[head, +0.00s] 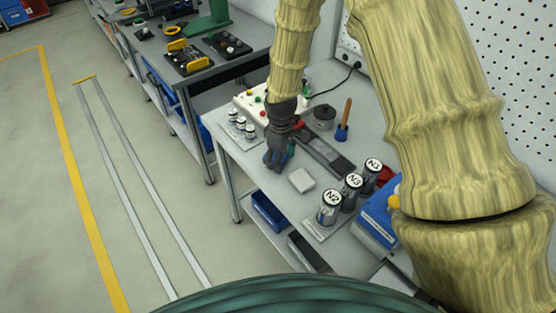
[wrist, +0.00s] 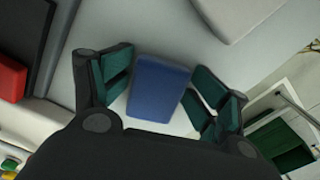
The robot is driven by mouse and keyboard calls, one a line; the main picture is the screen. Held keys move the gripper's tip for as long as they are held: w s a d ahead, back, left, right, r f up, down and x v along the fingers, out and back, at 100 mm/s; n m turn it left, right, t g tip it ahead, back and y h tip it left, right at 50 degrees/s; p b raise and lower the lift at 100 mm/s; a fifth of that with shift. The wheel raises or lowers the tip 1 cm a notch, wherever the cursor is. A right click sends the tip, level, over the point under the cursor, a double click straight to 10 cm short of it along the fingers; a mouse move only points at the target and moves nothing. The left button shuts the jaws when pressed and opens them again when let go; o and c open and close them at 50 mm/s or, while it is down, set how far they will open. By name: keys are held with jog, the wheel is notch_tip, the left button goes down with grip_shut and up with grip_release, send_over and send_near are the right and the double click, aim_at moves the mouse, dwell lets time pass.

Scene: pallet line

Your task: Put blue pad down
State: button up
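The blue pad (wrist: 158,88) is a small blue block between the two fingers of my gripper (wrist: 161,82) in the wrist view. The dark green finger pads sit close against its left and right sides, so my gripper appears shut on it. In the head view, my gripper (head: 277,157) points down low over the grey bench (head: 256,168). Only a sliver of the blue pad (head: 290,150) shows beside the fingers there. I cannot tell whether its underside touches the bench.
A white block (head: 302,180) lies just in front of my gripper. Labelled cans N2 (head: 330,208), N3 (head: 351,190) and N1 (head: 372,174) stand to the right. Small cans (head: 241,124) stand to the left. A dark flat strip (head: 325,153) lies behind.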

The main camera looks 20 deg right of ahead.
notch_tip(320, 180, up, 13)
jog(key=b, duration=0.3)
dwell(0.5)
jog(key=shift+w, duration=0.1)
